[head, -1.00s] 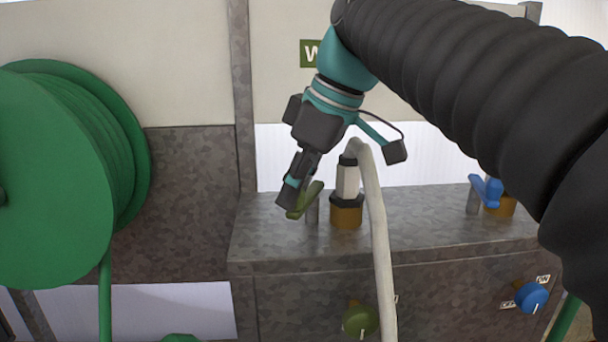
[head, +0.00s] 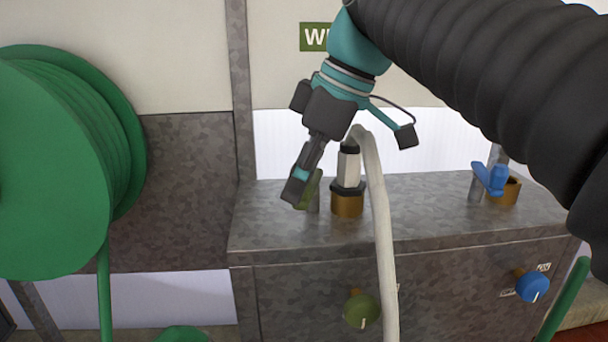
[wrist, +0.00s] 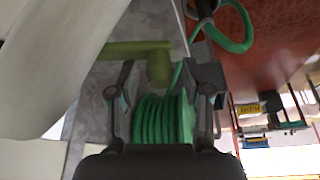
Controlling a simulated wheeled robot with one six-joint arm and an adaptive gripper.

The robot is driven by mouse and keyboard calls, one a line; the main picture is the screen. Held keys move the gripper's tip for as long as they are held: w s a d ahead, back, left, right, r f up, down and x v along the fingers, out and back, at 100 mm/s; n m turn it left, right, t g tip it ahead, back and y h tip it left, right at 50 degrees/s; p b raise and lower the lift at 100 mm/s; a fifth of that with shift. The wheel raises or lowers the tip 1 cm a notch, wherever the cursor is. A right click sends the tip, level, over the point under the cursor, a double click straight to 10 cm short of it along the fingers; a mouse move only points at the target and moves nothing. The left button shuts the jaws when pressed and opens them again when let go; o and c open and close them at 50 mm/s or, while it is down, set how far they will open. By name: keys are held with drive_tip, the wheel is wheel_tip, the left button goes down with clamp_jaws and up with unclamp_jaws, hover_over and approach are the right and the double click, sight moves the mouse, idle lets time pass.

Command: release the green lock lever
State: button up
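The green lock lever (head: 312,191) sits on a short grey post on top of the metal cabinet, left of the hose coupling (head: 348,170). In the head view my gripper (head: 294,192) points down and hides part of the lever. In the wrist view the lever (wrist: 138,49) lies across the picture just beyond the fingertips, with a rounded knob-like end at its right. My gripper (wrist: 164,78) shows there with its fingers wide apart and nothing held between them. I cannot tell whether a finger touches the lever.
A pale hose (head: 378,230) loops down from the coupling, close to my gripper's right. A blue lever (head: 489,178) stands further right. Green (head: 361,310) and blue (head: 532,287) knobs are on the cabinet front. A large green hose reel (head: 60,165) stands left.

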drive_tip(key=w+v, duration=0.1)
drive_tip(key=v, duration=1.1)
drive_tip(key=shift+s, duration=0.45)
drive_tip(key=shift+s, duration=0.1)
